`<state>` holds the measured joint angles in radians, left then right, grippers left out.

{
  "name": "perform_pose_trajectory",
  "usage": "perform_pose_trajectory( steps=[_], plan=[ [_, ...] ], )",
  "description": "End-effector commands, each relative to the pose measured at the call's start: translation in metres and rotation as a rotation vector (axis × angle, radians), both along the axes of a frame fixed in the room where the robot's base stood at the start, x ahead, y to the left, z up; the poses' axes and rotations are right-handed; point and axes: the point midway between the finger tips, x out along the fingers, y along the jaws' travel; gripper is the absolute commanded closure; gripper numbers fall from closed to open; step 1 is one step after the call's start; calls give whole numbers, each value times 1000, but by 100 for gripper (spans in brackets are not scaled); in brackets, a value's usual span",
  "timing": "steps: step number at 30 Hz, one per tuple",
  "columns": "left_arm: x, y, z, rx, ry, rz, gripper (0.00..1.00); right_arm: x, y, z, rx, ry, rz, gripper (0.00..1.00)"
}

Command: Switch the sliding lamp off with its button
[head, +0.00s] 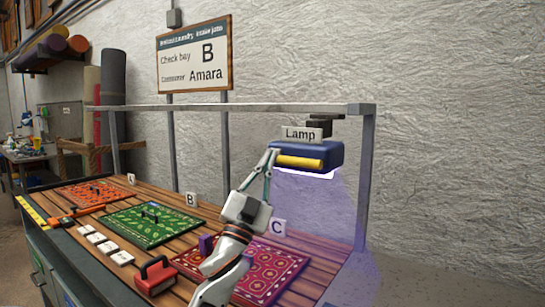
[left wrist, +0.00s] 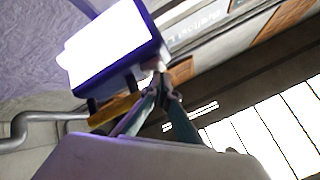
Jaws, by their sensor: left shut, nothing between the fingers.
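The lamp (head: 330,152) is a dark blue box with a yellow bar on its front, hung from the rail at the right end. It is lit: its underside glows and violet light falls below it. In the left wrist view its bright underside (left wrist: 110,45) shows at upper left. My left gripper (head: 273,153) is shut and empty, fingertips up at the lamp's left end. In the left wrist view the fingertips (left wrist: 163,82) are close by a small pale knob (left wrist: 160,66) on the lamp's edge, perhaps the button; contact is unclear. My right gripper is out of view.
The lamp hangs from a grey rail (head: 230,107) over a wooden table. Orange, green (head: 150,223) and magenta rugs (head: 265,272) lie on it beside signs A, B and C. A board (head: 195,55) reads "Check bay B".

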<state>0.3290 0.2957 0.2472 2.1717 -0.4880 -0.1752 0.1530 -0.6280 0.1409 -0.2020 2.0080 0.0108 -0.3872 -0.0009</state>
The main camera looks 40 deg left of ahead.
Motion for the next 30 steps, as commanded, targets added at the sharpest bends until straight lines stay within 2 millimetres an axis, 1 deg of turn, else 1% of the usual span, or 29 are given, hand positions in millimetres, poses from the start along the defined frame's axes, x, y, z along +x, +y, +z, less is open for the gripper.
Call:
perform_pose_trajectory(
  steps=[11, 21, 30],
  plan=[
    [2, 0, 0, -1, 1, 0, 100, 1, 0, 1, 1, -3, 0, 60],
    [-12, -1, 1, -1, -1, 0, 100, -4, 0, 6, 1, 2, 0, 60],
    [-14, -1, 0, -1, 1, 0, 100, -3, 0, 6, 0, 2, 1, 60]
  ],
)
